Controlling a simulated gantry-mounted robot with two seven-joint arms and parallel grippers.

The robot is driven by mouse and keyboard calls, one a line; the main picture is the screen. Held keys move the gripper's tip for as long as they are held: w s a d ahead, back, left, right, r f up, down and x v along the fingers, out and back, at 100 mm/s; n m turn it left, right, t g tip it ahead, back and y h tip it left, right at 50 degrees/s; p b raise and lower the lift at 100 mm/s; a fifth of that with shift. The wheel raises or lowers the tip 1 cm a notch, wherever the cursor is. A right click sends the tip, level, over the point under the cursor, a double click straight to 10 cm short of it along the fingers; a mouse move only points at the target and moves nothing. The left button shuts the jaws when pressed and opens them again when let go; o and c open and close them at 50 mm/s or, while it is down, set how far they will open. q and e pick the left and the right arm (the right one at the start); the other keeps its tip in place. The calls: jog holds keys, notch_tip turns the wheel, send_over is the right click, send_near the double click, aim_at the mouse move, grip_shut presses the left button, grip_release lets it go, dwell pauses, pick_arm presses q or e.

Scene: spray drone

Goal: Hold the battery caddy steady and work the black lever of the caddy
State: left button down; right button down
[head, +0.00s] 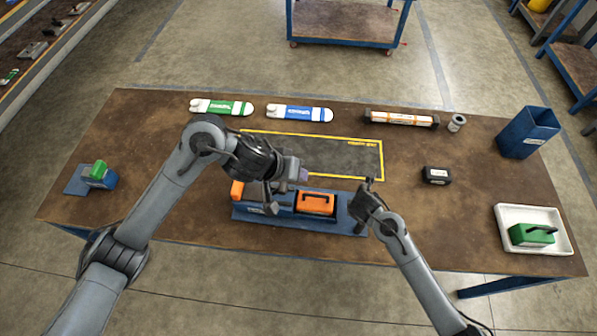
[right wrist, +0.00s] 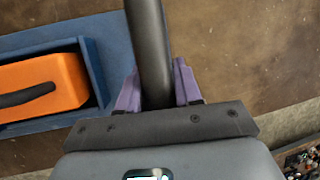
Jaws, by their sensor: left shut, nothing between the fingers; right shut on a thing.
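The blue battery caddy (head: 340,227) lies along the table's near edge with an orange battery (head: 316,204) in it. Its right end and the battery also show in the right wrist view. My right gripper (right wrist: 157,88) is shut around a black bar, which looks like the caddy's black lever (right wrist: 147,40), at the caddy's right end. In the head view its arm hides most of that spot. My left gripper (head: 303,174) is shut and empty above the caddy's far side, left of the lever. Its wrist hides part of the caddy's left half.
A yellow-outlined mat (head: 340,155) lies behind the caddy. Green (head: 222,107) and blue (head: 300,113) white-tipped pieces lie at the back. A black box (head: 436,175), a white tray (head: 507,215) with a green battery (head: 530,235) and a blue bin (head: 528,133) stand at the right.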

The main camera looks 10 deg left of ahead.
dwell(0.3)
jog(key=c, duration=0.7)
grip_release()
